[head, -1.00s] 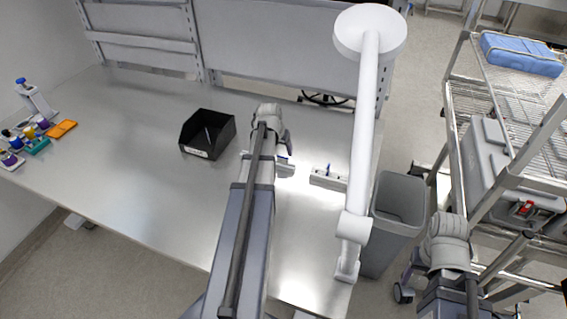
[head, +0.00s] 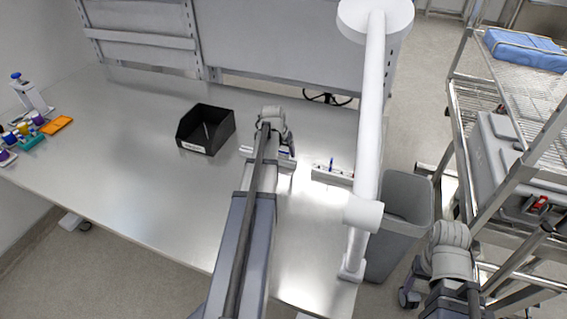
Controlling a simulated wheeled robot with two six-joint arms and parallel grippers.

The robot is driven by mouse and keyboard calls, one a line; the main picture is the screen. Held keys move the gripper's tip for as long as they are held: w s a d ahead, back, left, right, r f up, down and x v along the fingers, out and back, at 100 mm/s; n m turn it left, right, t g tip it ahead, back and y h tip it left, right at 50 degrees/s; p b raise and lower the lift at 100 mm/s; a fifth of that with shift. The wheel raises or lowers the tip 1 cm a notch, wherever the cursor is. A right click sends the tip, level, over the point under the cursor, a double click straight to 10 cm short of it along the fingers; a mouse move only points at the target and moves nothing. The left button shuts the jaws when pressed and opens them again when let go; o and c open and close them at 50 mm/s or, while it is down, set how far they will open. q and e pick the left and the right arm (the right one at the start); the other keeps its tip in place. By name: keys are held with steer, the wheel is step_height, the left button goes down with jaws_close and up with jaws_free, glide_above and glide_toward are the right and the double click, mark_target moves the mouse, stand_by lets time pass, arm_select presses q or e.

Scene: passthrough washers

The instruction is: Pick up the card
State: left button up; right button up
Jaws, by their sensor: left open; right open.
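I cannot make out a card for certain. A flat orange piece (head: 56,124) lies at the left of the bench; I cannot tell whether it is a card. My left arm reaches over the middle of the bench. My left gripper (head: 289,143) is at its far end, open, beside a pale strip (head: 287,163) with something blue on it. Its fingertips are mostly hidden by the wrist, and I see nothing held. My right arm shows at the lower right, beyond the bench; its gripper is hidden.
A black open bin (head: 206,130) stands left of my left wrist. Another pale strip (head: 332,175) with small pins lies to the right. A white lamp arm (head: 371,110) rises over the bench's right edge, near a grey waste bin (head: 405,195) and wire shelving. The left-middle bench is clear.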

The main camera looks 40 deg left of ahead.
arm_select(q)
steer(key=shift+w+f, duration=0.1)
steer(key=shift+f, duration=0.15)
steer(key=c, duration=1.1)
